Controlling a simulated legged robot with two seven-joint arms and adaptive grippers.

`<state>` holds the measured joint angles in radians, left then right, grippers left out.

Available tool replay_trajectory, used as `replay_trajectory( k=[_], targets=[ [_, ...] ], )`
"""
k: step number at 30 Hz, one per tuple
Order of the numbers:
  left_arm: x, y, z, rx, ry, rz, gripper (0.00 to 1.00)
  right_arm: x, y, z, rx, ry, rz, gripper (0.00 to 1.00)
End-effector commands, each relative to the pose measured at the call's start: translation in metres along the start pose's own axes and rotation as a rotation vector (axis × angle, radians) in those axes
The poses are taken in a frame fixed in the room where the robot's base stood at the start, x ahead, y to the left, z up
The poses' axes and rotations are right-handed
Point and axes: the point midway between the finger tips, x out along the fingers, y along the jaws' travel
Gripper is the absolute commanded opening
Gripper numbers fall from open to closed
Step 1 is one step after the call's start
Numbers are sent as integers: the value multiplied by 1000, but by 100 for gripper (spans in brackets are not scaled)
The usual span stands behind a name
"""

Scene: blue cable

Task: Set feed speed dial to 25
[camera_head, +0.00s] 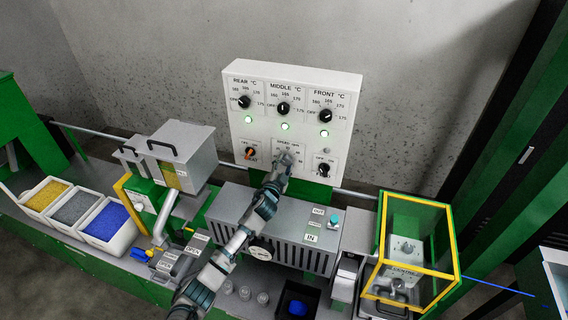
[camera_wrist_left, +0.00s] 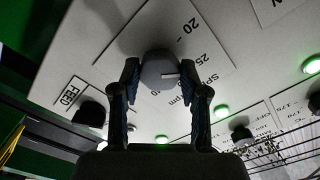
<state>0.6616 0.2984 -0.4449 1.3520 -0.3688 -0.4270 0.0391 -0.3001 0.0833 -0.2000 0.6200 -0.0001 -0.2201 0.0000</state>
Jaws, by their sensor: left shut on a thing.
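The white control panel (camera_head: 335,95) stands upright behind the grey machine. My left gripper (camera_head: 286,165) reaches up to its lower middle, where the head view shows the dial mostly hidden by the fingers. In the left wrist view the grey round dial (camera_wrist_left: 160,70) sits between the two fingertips, and my left gripper (camera_wrist_left: 163,90) is shut on it. A white pointer line on the dial faces right, toward the side with the printed 25; its exact alignment is hard to tell. The 20 mark is also printed nearby. My right gripper is not in view.
A black knob (camera_wrist_left: 90,113) by a FEED label is close to the fingers. Three black temperature knobs, such as the middle one (camera_head: 283,108), sit above with green lamps. An orange-marked knob (camera_head: 250,153) is to the left. The grey machine (camera_head: 290,220) stands below.

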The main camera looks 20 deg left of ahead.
Motion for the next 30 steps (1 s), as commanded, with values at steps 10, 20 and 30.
replay_trajectory(
  k=[10,20,30],
  targets=[
    [0,1,0,73,2,2,9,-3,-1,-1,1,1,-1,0],
    [0,2,0,75,1,2,9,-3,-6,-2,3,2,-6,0],
    [0,1,0,75,1,1,70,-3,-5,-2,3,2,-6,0]
  ],
)
